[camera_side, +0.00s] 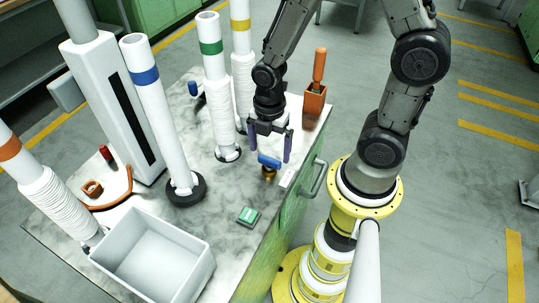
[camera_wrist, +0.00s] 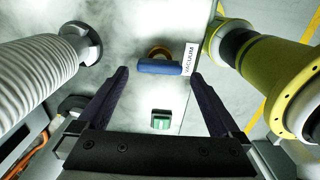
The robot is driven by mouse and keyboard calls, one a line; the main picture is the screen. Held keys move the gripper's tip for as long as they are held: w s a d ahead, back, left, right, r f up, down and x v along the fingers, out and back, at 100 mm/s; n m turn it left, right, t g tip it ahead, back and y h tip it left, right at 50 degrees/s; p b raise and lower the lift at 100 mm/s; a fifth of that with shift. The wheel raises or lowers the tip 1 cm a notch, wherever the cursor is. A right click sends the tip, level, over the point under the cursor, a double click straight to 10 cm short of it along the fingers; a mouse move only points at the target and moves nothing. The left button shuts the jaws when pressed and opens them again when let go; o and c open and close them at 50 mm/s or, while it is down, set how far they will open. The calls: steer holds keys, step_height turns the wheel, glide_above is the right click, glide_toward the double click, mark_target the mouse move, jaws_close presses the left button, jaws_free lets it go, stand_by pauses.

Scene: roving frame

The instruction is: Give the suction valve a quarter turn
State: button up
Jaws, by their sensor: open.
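A small valve with a blue bar handle (camera_side: 269,161) and a brass body (camera_side: 268,174) stands near the bench's right edge. A white label (camera_wrist: 190,58) reading VACUUM lies beside it. In the wrist view the blue handle (camera_wrist: 160,68) lies left to right, partly covering the brass ring (camera_wrist: 160,51). My gripper (camera_side: 268,150) points down above the valve, open and empty. In the wrist view the dark fingers of my gripper (camera_wrist: 160,74) are on either side of the handle, apart from its ends.
White hose posts with blue (camera_side: 145,77), green (camera_side: 210,48), yellow (camera_side: 240,25) and orange bands stand left of my gripper. A grey bin (camera_side: 195,272) is at the front. A green-topped block (camera_side: 248,216) lies nearby. An orange holder with a tool (camera_side: 315,98) stands behind. Another blue handle (camera_side: 193,88) is farther back.

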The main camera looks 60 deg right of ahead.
mark_target(270, 158)
steer(key=shift+f, duration=1.55)
steer(key=c, duration=1.2)
